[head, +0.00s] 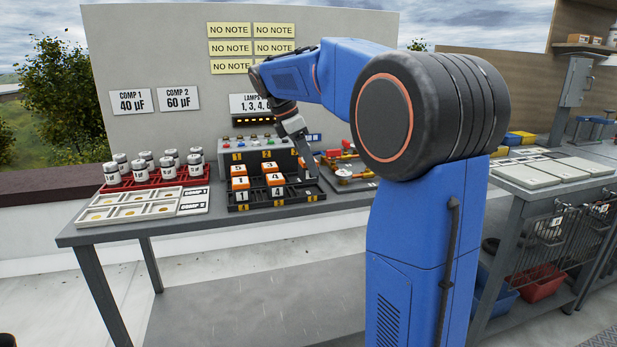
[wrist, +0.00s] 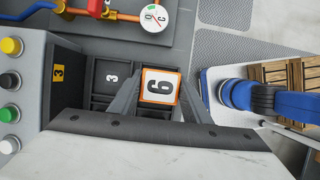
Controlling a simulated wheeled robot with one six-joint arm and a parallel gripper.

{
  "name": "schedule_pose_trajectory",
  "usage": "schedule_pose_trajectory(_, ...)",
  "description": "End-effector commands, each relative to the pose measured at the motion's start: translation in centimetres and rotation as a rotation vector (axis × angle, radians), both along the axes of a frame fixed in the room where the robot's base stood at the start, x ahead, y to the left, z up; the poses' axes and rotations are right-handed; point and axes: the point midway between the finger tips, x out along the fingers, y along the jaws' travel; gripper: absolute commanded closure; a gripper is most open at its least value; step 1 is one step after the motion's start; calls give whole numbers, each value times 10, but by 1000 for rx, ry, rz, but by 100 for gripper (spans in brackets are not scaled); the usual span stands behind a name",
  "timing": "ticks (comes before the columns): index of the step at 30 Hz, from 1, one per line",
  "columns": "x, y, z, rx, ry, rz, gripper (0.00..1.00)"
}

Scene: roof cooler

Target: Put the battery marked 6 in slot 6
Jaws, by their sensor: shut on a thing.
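My gripper (wrist: 158,100) is shut on the battery marked 6 (wrist: 160,88), an orange block with a white top, with one finger on each side. In the wrist view the battery is beside the empty slot marked 3 (wrist: 111,76), on the side away from the button panel. I cannot tell whether it is above the rack or down in a slot. In the head view my gripper (head: 306,158) is at the right end of the black battery rack (head: 290,204). The slot 6 floor is not visible.
Orange batteries (head: 273,179) fill the left and middle of the rack. The button panel (head: 258,147) stands behind it. White cans (head: 195,157) stand in a red tray (head: 160,180) at left.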

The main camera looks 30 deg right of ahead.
Motion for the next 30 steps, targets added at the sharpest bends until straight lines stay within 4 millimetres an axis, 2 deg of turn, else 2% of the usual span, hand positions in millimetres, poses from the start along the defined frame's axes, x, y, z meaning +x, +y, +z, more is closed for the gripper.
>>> schedule_pose_trajectory(9, 0, 0, -36, 0, 0, 0, 88)
schedule_pose_trajectory(21, 0, 0, -41, 0, 0, 0, 88)
schedule_pose_trajectory(22, 0, 0, -41, 0, 0, 0, 49)
schedule_pose_trajectory(23, 0, 0, -41, 0, 0, 0, 42)
schedule_pose_trajectory(24, 0, 0, -41, 0, 0, 0, 38)
schedule_pose_trajectory(30, 0, 0, -41, 0, 0, 0, 38)
